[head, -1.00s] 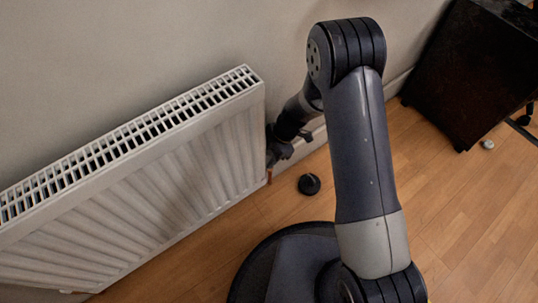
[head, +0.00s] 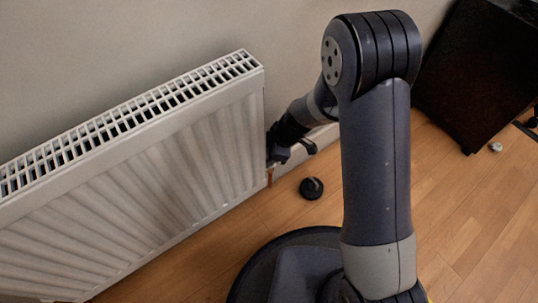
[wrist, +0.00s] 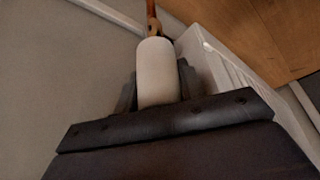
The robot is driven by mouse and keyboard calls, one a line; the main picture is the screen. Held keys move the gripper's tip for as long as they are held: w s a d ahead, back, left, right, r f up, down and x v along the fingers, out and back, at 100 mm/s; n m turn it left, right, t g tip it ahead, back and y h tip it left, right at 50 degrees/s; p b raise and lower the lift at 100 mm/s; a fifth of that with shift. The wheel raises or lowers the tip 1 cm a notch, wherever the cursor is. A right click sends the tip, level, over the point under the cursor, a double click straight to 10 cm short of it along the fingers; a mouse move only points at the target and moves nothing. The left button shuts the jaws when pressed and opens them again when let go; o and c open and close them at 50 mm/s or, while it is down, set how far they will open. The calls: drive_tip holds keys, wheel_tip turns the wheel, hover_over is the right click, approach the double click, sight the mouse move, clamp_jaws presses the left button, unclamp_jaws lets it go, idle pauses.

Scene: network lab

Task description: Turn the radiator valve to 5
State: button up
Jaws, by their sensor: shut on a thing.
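The white radiator (head: 130,170) stands along the wall at the left of the head view, and its side edge shows in the wrist view (wrist: 215,55). The radiator valve (wrist: 157,72) is a pale rounded head in the wrist view, with a brass fitting and copper pipe beyond it. My gripper (wrist: 157,95) is shut on the valve head, one finger on each side. In the head view my gripper (head: 279,155) is at the radiator's right end, low down, and the valve is mostly hidden there. No number on the valve can be read.
A round black object (head: 311,188) lies on the wooden floor (head: 460,225) right of the radiator. A dark cabinet (head: 475,70) stands at the upper right, with a small pale object (head: 495,147) near it. The wall is close behind my arm.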

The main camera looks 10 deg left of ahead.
drive_tip(key=o, duration=1)
drive_tip(key=shift+r+p, duration=0.15)
drive_tip(key=shift+p, duration=0.25)
